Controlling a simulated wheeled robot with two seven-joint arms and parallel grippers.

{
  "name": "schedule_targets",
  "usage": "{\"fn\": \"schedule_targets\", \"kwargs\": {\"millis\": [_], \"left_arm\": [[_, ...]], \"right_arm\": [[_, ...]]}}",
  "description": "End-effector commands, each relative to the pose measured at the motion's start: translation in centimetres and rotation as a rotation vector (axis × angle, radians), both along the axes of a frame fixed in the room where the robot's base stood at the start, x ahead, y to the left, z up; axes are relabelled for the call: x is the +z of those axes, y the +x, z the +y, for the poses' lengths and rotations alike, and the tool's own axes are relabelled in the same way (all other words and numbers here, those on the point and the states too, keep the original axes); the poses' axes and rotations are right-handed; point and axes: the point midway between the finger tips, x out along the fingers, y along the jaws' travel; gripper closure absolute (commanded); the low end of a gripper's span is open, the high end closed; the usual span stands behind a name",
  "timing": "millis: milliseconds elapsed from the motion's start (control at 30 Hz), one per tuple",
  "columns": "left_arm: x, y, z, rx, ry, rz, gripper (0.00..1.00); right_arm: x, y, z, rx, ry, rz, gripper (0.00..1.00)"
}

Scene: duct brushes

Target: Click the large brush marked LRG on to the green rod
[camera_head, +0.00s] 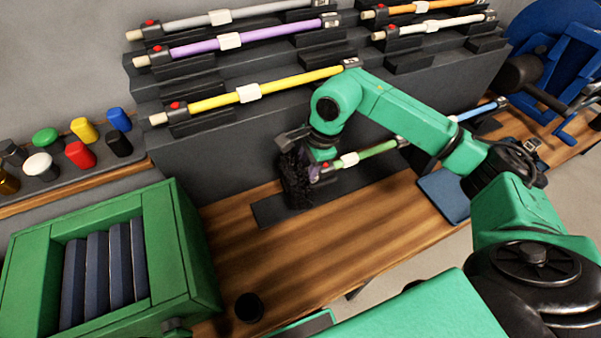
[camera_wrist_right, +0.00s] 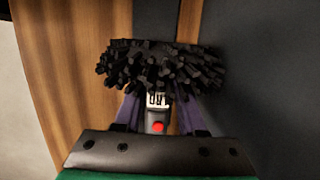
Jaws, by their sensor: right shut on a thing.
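The large brush (camera_head: 296,182) has a thick ring of black bristles, and it shows in the right wrist view (camera_wrist_right: 160,65). My right gripper (camera_head: 313,163) is shut on the brush's neck, with purple fingers either side in the wrist view (camera_wrist_right: 157,105). A white label with dark letters, seen upside down, shows between the fingers. The green rod (camera_head: 378,149) lies low on the bench with a white tag. Its grey end with a red button (camera_wrist_right: 157,127) meets the brush neck, in line with it. I cannot tell whether they are locked. My left gripper is out of view.
Rods in yellow (camera_head: 270,87), purple (camera_head: 265,38), grey, orange and white rest on the stepped dark rack (camera_head: 225,155). A blue rod (camera_head: 475,110) lies farther right. A green crate (camera_head: 193,245) and black cup (camera_head: 248,307) stand front left. Bare wood lies between.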

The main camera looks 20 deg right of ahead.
Motion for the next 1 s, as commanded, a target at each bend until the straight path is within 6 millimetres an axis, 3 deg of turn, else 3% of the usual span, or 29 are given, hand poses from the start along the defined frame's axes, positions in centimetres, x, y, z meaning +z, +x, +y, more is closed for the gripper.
{"fn": "schedule_targets", "kwargs": {"millis": [133, 167, 233, 267, 667, 867, 1000], "left_arm": [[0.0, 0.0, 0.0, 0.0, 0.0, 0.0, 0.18], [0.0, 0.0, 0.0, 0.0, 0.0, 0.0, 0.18], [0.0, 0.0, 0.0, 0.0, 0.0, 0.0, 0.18], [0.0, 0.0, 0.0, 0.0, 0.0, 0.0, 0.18], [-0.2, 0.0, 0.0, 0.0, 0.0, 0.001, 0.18], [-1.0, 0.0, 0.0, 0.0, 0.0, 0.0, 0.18], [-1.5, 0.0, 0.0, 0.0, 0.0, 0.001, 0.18]], "right_arm": [[0.0, 0.0, 0.0, 0.0, 0.0, -0.001, 1.0], [0.0, 0.0, 0.0, 0.0, 0.0, -0.001, 0.57], [0.0, 0.0, 0.0, 0.0, 0.0, -0.001, 0.3], [0.0, 0.0, 0.0, 0.0, 0.0, -0.001, 0.25], [0.6, 0.0, -0.2, -0.001, -0.001, -0.002, 0.25], [4.1, -0.3, -1.0, -0.001, -0.002, -0.007, 0.25], [8.0, -0.8, -1.9, -0.002, -0.001, -0.008, 0.25]]}}
